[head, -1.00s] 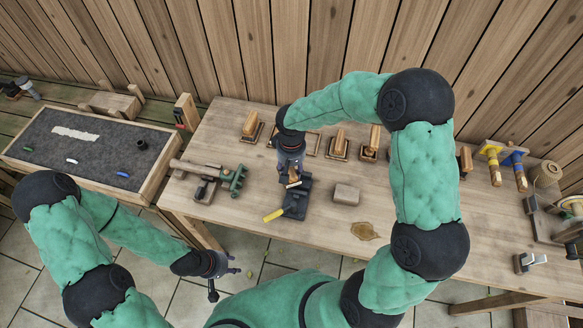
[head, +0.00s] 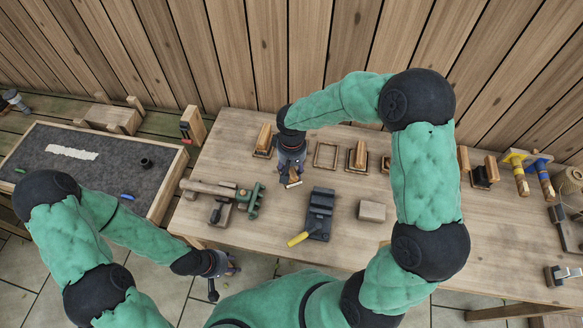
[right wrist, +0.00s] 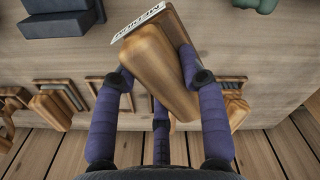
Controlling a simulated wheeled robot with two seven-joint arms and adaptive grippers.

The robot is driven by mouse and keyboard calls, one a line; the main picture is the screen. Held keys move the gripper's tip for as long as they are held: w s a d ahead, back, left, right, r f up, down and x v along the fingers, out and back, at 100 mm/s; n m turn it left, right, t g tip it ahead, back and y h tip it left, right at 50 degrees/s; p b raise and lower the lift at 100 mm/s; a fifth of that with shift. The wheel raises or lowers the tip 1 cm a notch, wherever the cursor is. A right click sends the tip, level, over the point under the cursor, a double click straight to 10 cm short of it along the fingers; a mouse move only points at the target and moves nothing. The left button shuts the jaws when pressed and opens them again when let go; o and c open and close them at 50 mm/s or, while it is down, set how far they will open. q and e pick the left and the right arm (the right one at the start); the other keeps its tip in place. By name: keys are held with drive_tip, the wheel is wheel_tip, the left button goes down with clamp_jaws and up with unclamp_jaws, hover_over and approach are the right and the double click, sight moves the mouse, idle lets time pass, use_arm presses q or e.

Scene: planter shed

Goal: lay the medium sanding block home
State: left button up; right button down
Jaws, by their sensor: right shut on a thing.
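My right gripper (head: 292,181) is shut on a wooden sanding block (head: 294,176), held above the bench behind the dark tool. In the right wrist view the block (right wrist: 160,70) is tilted between the fingers (right wrist: 155,85); its end label looks like MEDIUM, turned over and partly hard to read. An empty wooden frame (head: 316,155) lies on the bench, right of and behind the gripper; it also shows in the right wrist view (right wrist: 125,103). My left gripper (head: 224,277) is open and empty, low in front of the bench.
Blocks stand in frames left (head: 263,139) and right (head: 358,153) of the empty frame. A green vise (head: 250,200), a dark tool with yellow handle (head: 320,213) and a tan block (head: 372,211) sit in front. The plank wall rises close behind.

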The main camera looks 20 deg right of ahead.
use_arm(q)
drive_tip(key=shift+s+d+r+p, duration=0.2)
drive_tip(key=shift+d+r+p, duration=0.1)
drive_tip(key=shift+r+p, duration=0.3)
drive_tip(key=shift+s+d+r+p, duration=0.2)
drive_tip(key=shift+d+r+p, duration=0.1)
drive_tip(key=shift+r+p, duration=0.3)
use_arm(e)
drive_tip(key=w+d+m, duration=0.2)
drive_tip(key=d+m, duration=0.1)
drive_tip(key=d, duration=0.5)
drive_tip(key=w+d+m, duration=0.3)
drive_tip(key=d, duration=0.5)
drive_tip(key=shift+w+r, duration=0.3)
drive_tip(key=shift+r, duration=0.1)
drive_tip(key=shift+d, duration=0.1)
use_arm(q)
drive_tip(key=shift+f, duration=0.15)
use_arm(e)
drive_tip(key=shift+f, duration=0.1)
use_arm(q)
drive_tip(key=shift+f+b, duration=1.45)
drive_tip(key=shift+b, duration=0.1)
use_arm(e)
drive_tip(key=shift+f, duration=2.15)
use_arm(q)
drive_tip(key=shift+f, duration=0.15)
use_arm(e)
drive_tip(key=shift+f, duration=0.1)
